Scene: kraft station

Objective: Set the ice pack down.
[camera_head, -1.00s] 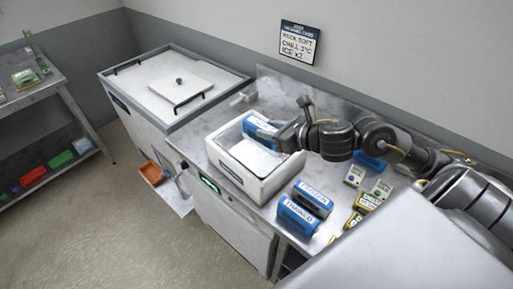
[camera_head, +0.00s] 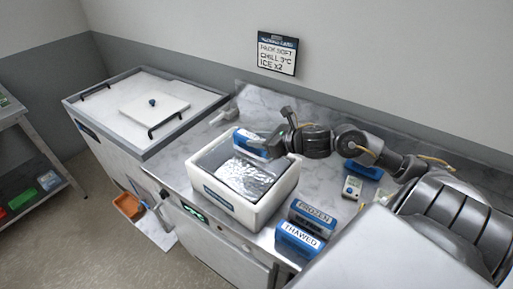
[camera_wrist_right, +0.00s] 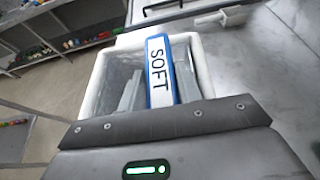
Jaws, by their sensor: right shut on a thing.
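The ice pack (camera_head: 248,143) is a blue block with a white label, over the back part of the white foam box (camera_head: 236,211). In the right wrist view the pack (camera_wrist_right: 158,70) reads "SOFT" and shows over the box's opening. My right gripper (camera_head: 274,143) is shut on the pack at the box's back rim. I cannot tell whether the pack touches the box. My left gripper is not in view.
Blue packs labelled FROZEN (camera_head: 312,216) and THAWED (camera_head: 298,239) stand right of the box. A small white device (camera_head: 352,187) sits behind them. A lidded chest (camera_head: 140,105) stands at left. Bare counter (camera_head: 200,140) lies between chest and box. A sign (camera_head: 277,54) hangs on the wall.

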